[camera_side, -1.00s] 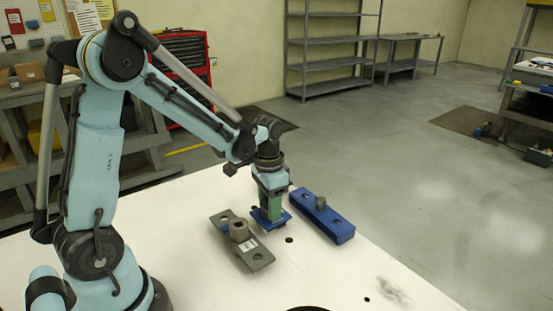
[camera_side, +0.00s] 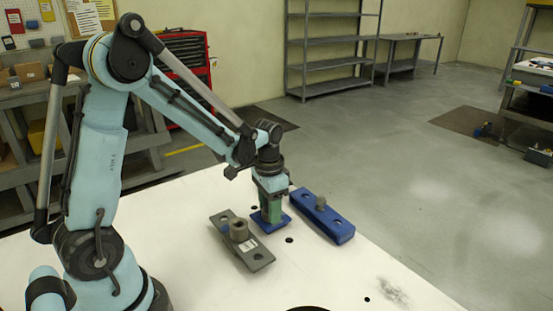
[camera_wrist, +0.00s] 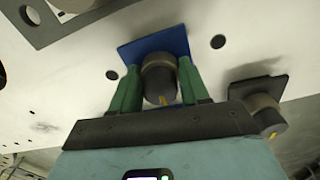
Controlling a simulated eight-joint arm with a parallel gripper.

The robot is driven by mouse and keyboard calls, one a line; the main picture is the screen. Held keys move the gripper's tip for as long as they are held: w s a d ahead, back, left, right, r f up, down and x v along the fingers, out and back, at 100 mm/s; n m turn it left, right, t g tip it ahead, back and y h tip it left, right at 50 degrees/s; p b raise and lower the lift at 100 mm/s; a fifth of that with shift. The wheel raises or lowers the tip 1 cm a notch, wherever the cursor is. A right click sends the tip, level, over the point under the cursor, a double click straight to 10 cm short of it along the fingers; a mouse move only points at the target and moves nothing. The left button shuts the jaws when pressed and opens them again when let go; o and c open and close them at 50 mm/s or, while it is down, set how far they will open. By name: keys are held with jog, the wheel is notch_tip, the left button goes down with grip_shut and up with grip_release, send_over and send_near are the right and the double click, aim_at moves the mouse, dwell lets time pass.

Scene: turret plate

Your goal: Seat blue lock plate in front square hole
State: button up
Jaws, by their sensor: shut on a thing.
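The blue lock plate (camera_side: 270,224) is a flat square with a dark round knob on top. My gripper (camera_side: 270,212) is shut on that knob, with its green fingers on both sides. In the wrist view the blue plate (camera_wrist: 150,45) lies beyond the fingertips (camera_wrist: 158,85), nearly flat over the white surface. In the side view it sits at or very close to that surface, between a grey plate and a long blue block. The front square hole is not visible; the plate and gripper may hide it. Whether the plate is seated I cannot tell.
The grey plate (camera_side: 259,258) with a round boss lies close on the left. The long blue block (camera_side: 335,226) with a grey knob stands close on the right. The wrist view shows a dark square plate (camera_wrist: 253,85) with a knob. The white surface (camera_side: 330,275) is clear in front.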

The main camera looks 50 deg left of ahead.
jog(key=shift+f, duration=0.5)
dwell(0.5)
jog(key=o, duration=1.6)
jog(key=shift+o, duration=0.2)
jog(key=shift+r, duration=0.1)
jog(key=shift+r, duration=3.4)
